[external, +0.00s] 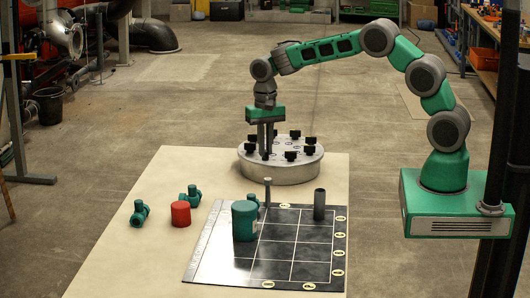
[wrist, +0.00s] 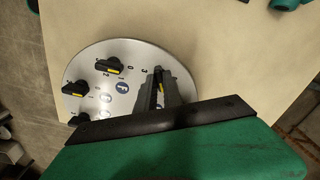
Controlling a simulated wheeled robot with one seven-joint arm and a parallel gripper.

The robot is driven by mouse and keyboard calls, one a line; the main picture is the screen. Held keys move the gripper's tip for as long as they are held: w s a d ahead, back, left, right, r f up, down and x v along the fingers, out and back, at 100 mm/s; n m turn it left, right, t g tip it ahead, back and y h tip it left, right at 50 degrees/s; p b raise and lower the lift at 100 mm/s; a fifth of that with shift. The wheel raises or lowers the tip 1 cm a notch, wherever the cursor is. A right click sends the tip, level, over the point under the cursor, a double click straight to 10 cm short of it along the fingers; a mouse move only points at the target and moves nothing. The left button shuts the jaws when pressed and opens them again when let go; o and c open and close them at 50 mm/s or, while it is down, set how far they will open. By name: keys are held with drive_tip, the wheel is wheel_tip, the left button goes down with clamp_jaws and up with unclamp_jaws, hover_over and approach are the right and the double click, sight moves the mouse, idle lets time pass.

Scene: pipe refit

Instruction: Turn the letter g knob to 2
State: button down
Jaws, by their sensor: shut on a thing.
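A round grey metal dial plate (external: 285,173) stands at the back edge of the pale table, with several black knobs around its top. It also fills the left of the wrist view (wrist: 148,60). My gripper (external: 266,155) points straight down at the plate's front left. In the wrist view my gripper (wrist: 165,88) is shut on a black knob (wrist: 158,84) with a yellow mark. The held knob's letter is hidden, and I cannot tell its setting.
On the table are a dark gridded board (external: 293,268) with a green cylinder (external: 244,222) and a grey tube (external: 319,204). A red cylinder (external: 181,214) and green pipe fittings (external: 139,212) lie left. Other knobs (wrist: 76,88) stand close by.

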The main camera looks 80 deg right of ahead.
drive_tip(key=m, duration=0.5)
drive_tip(key=shift+m, duration=0.3)
drive_tip(key=m, duration=0.5)
drive_tip(key=shift+r+m+b, duration=0.1)
drive_tip(key=shift+m+b, duration=0.2)
drive_tip(key=shift+b, duration=0.1)
drive_tip(key=c, duration=1.5)
unclamp_jaws()
wheel_tip(320, 180, up, 8)
drive_tip(key=shift+f+b, duration=0.2)
drive_tip(key=shift+b, duration=0.25)
drive_tip(key=shift+r, duration=0.1)
